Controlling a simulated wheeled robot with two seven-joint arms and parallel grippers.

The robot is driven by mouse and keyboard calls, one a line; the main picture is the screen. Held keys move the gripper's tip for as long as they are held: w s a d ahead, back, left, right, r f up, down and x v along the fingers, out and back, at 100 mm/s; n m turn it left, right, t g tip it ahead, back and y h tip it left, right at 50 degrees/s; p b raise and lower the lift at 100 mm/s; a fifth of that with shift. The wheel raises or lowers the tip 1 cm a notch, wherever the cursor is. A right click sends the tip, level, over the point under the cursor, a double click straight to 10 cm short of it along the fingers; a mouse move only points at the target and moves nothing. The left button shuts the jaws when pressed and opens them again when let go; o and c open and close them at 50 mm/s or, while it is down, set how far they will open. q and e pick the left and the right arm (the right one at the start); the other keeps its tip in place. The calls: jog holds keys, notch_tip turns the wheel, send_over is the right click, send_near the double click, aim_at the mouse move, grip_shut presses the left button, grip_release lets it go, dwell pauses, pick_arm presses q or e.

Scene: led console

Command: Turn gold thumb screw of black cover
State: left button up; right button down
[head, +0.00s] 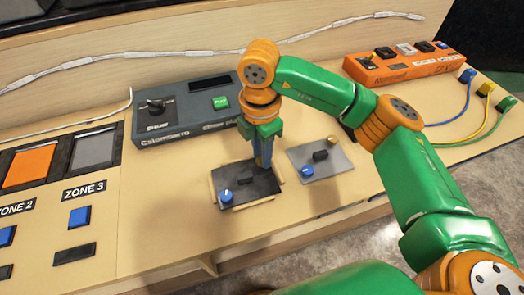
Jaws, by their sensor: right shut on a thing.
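The black cover (248,190) lies flat on the wooden console, with a blue knob (225,197) at its lower left corner. My right gripper (262,164) points down over the cover's upper right part and is shut at its surface. The gold thumb screw of the black cover does not show; the fingers hide the spot where they grip. My left gripper is not in view.
A grey plate (338,163) with a blue knob (307,171), a black handle (320,156) and a gold screw (333,138) lies just right. A dark grey box (190,128) stands behind. An orange box (405,64) with cables stands at the back right.

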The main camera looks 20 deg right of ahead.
aim_at(260, 159)
jog(key=shift+w+r, duration=0.1)
jog(key=shift+r, duration=0.05)
dwell(0.4)
jog(key=c, duration=0.6)
grip_release()
jog(key=shift+a, duration=0.1)
notch_tip(260, 159, up, 7)
jog(key=shift+r, duration=0.1)
